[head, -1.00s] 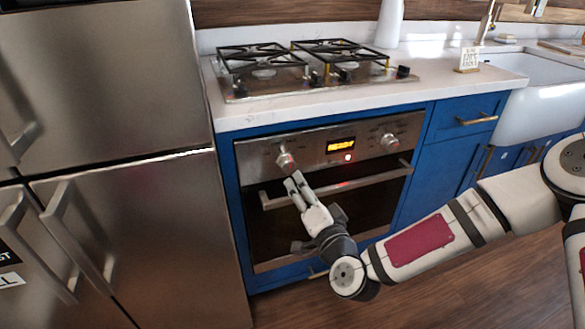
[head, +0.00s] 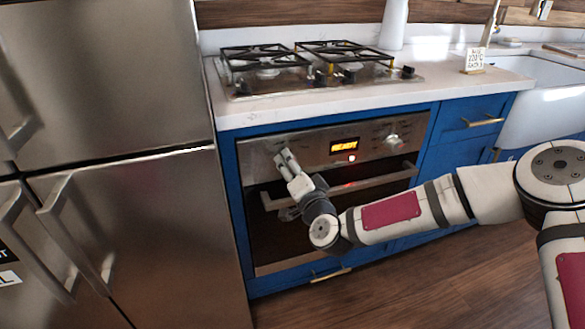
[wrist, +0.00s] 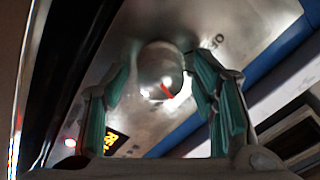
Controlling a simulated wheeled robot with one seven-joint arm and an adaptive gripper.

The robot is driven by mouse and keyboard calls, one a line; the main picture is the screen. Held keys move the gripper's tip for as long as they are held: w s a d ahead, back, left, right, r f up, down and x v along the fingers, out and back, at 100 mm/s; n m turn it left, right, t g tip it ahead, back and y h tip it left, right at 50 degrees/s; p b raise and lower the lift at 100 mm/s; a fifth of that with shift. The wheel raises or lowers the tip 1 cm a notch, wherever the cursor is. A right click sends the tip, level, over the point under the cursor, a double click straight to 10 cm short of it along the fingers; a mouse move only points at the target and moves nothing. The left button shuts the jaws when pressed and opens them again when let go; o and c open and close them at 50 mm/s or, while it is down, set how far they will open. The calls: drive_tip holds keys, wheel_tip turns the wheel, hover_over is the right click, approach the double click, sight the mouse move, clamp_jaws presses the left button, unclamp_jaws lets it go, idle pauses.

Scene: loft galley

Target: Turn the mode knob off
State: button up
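The mode knob is the oven panel's left knob. In the wrist view the round metal knob (wrist: 158,72) shows a red pointer mark toward its lower right. Printed letters that look like "OFF" (wrist: 217,41) stand to its upper right, and the mark does not point at them. My gripper (wrist: 162,68) has its teal-padded fingers on either side of the knob. They look apart, with a small gap at the left; contact at the right is unclear. In the head view my gripper (head: 282,154) reaches the panel and covers the knob.
The oven panel (head: 308,143) also bears a lit orange display (head: 344,146), a red light (head: 352,158) and a right knob (head: 391,141). The oven door handle (head: 370,183) runs below my fingers. A gas hob (head: 330,80) is above; a steel fridge (head: 110,110) stands left.

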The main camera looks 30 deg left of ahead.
drive_tip(key=c, duration=1)
drive_tip(key=shift+n, duration=0.3)
drive_tip(key=n, duration=0.2)
drive_tip(key=shift+r+n+b, duration=0.1)
drive_tip(key=shift+n+b, duration=0.2)
drive_tip(key=n+b, duration=0.2)
drive_tip(key=n, duration=0.2)
drive_tip(key=shift+n+b, duration=0.3)
drive_tip(key=n+b, duration=0.4)
drive_tip(key=shift+s, duration=0.1)
drive_tip(key=n+b, duration=0.4)
